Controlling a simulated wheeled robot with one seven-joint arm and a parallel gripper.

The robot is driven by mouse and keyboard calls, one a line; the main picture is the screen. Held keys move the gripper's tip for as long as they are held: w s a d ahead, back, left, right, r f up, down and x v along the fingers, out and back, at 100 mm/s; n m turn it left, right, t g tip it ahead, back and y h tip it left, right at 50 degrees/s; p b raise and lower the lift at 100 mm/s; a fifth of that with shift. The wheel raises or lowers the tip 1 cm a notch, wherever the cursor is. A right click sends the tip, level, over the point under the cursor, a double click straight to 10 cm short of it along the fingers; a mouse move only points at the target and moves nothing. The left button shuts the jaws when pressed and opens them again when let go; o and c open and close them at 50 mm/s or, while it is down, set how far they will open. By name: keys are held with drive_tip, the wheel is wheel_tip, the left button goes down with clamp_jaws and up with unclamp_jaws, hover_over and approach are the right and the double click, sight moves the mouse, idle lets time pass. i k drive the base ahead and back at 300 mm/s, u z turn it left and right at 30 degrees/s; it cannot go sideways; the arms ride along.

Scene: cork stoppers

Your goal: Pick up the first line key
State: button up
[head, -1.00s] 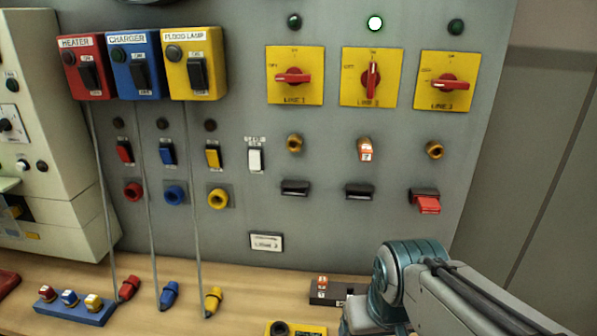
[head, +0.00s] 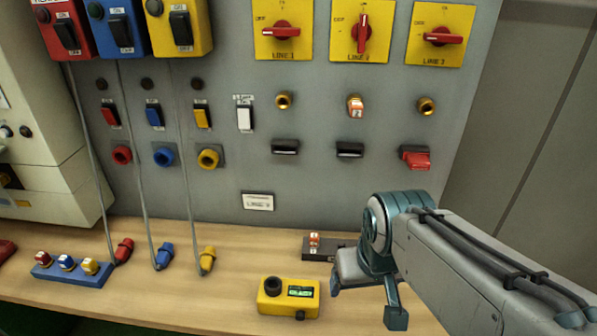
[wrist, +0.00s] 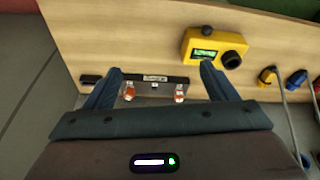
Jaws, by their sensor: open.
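A black rack (head: 320,254) lies on the table below the panel, partly hidden behind my arm in the head view. An orange-and-white key (head: 314,240) stands at its left end. In the wrist view the rack (wrist: 154,80) holds two orange-and-white keys, one on the left (wrist: 129,92) and one on the right (wrist: 180,92); their numbers are not readable. My gripper (head: 368,300) is open and empty, pointing down by the rack. In the wrist view the rack and both keys show between the fingers of my gripper (wrist: 161,76), apart from them.
A yellow device with a display (head: 288,297) sits left of my gripper. A blue key block (head: 72,271) and red, blue and yellow plugs on cables lie further left. The grey panel (head: 320,205) rises behind. Another orange-and-white key (head: 355,106) sits in its middle socket.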

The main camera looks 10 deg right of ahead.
sight(313, 240)
drive_tip(key=z, duration=0.95)
drive_tip(key=k, duration=0.95)
drive_tip(key=u, duration=1)
drive_tip(key=i, duration=1)
drive_tip(key=z, duration=0.05)
